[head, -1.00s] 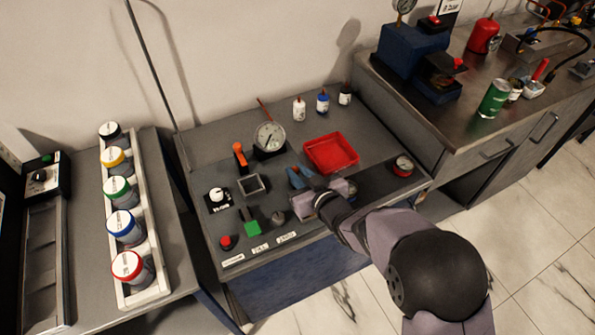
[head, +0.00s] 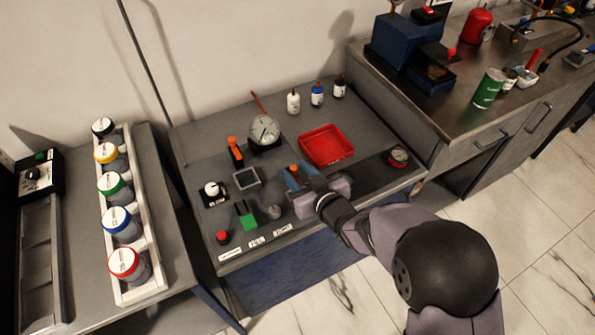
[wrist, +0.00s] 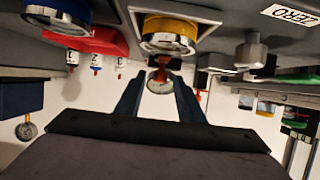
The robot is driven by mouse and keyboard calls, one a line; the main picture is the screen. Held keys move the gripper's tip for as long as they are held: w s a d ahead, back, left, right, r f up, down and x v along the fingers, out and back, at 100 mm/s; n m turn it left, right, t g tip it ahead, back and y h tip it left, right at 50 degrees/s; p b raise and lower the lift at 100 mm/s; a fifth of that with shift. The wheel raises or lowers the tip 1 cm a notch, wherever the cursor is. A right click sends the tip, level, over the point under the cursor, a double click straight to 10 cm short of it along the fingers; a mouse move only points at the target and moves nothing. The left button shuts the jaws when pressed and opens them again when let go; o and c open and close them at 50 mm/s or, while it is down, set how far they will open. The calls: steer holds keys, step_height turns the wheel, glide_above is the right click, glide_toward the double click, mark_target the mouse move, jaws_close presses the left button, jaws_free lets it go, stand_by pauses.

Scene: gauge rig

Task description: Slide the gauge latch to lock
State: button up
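My gripper (head: 295,176) hangs low over the middle of the grey bench panel, in front of the red tray. In the wrist view its two dark fingers (wrist: 160,85) stand apart. Orange (head: 294,168) also shows at the fingertips in the head view. A yellow-rimmed gauge (wrist: 168,35) is just above that piece in the wrist picture. The latch's position and any lock mark cannot be made out.
The red tray (head: 346,153), a dial gauge (head: 265,129), an orange-handled lever (head: 235,150), a green switch (head: 247,220), a grey knob (head: 275,212) and a red button (head: 223,237) surround my gripper. Small bottles (head: 317,95) stand at the back. A round gauge (head: 398,156) sits right.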

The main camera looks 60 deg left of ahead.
steer(key=shift+b+v, duration=0.45)
steer(key=shift+v, duration=3.15)
steer(key=w+d+r+m+t+h+p, duration=0.1)
steer(key=w+d+m+t+h, duration=0.1)
steer(key=w+d, duration=0.5)
steer(key=w+d+r+m+t+h+p, duration=0.1)
steer(key=w+d+m+t+h+p, duration=0.15)
steer(key=w+d, duration=0.55)
steer(key=w+d+m+t+h+p, duration=0.1)
steer(key=w+d+m+h, duration=0.1)
steer(key=w+d, duration=0.35)
steer(key=w+d+m+h+p, duration=0.1)
steer(key=w+d+m+h, duration=0.15)
steer(key=d, duration=0.55)
steer(key=s+d+r+m+g+h+p, duration=0.1)
steer(key=d+r+m+h, duration=0.1)
steer(key=d, duration=0.6)
steer(key=s+d+r+m+g+h+p, duration=0.1)
steer(key=d+m, duration=0.1)
steer(key=d, duration=0.6)
steer(key=s+d+r+m+g+h+p, duration=0.1)
steer(key=s+d+m, duration=0.4)
steer(key=s+d, duration=0.6)
step_height(320, 180, up, 2)
steer(key=shift+s+r+g+p, duration=0.1)
steer(key=shift+s+g+p, duration=0.2)
steer(key=shift+g+p, duration=0.7)
